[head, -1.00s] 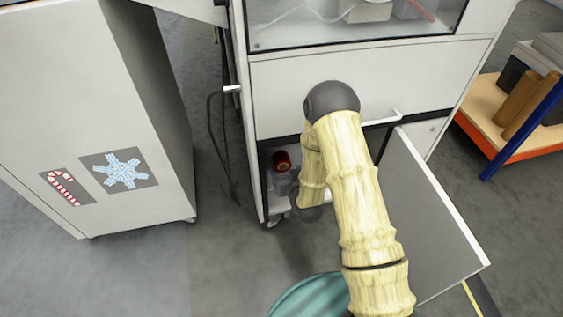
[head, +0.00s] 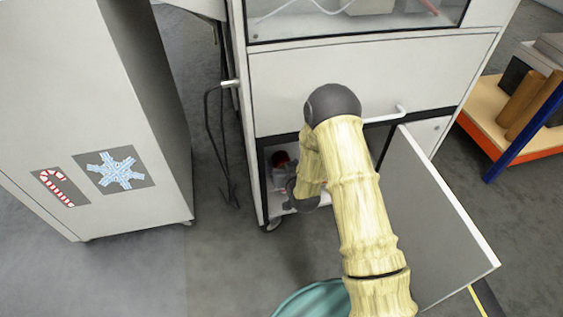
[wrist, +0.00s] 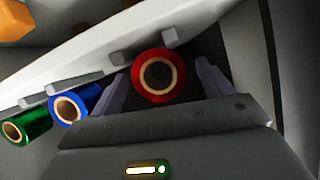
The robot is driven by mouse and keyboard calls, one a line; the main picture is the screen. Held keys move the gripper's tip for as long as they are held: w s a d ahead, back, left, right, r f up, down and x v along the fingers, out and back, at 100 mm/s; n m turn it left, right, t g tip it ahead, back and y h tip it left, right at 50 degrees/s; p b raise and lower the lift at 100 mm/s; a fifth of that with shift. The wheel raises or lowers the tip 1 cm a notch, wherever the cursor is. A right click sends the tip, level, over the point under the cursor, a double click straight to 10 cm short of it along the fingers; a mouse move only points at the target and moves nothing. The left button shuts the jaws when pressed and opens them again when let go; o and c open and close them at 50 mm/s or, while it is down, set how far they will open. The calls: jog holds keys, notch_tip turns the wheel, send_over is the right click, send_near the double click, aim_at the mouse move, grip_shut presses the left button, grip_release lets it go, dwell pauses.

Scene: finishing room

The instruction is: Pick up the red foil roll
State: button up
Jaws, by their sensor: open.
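The red foil roll (wrist: 137,75) shows end-on in the wrist view, with a pale core ring and a dark hole. It lies between the two spread fingers of my gripper (wrist: 160,85), and I cannot tell whether either finger touches it. In the head view the red roll (head: 281,158) shows as a small dark red patch inside the open lower compartment of the cabinet.
A blue roll (wrist: 69,106) and a green roll (wrist: 27,126) lie left of the red one, along a white shelf edge (wrist: 100,60) with grey pegs. The cabinet door (head: 440,230) stands open at right. A teal round object (head: 312,300) is on the floor below my arm.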

jog(key=c, duration=1.1)
jog(key=shift+r, duration=0.1)
jog(key=shift+d+r+p, duration=0.15)
jog(key=shift+r+p, duration=0.25)
jog(key=shift+p, duration=0.25)
notch_tip(320, 180, up, 7)
jog(key=p, duration=0.4)
jog(key=w+d+p, duration=0.2)
jog(key=d, duration=0.7)
jog(key=w+d+f+p, duration=0.1)
jog(key=w+d+p, duration=0.2)
jog(key=d, duration=0.7)
jog(key=shift+w, duration=0.3)
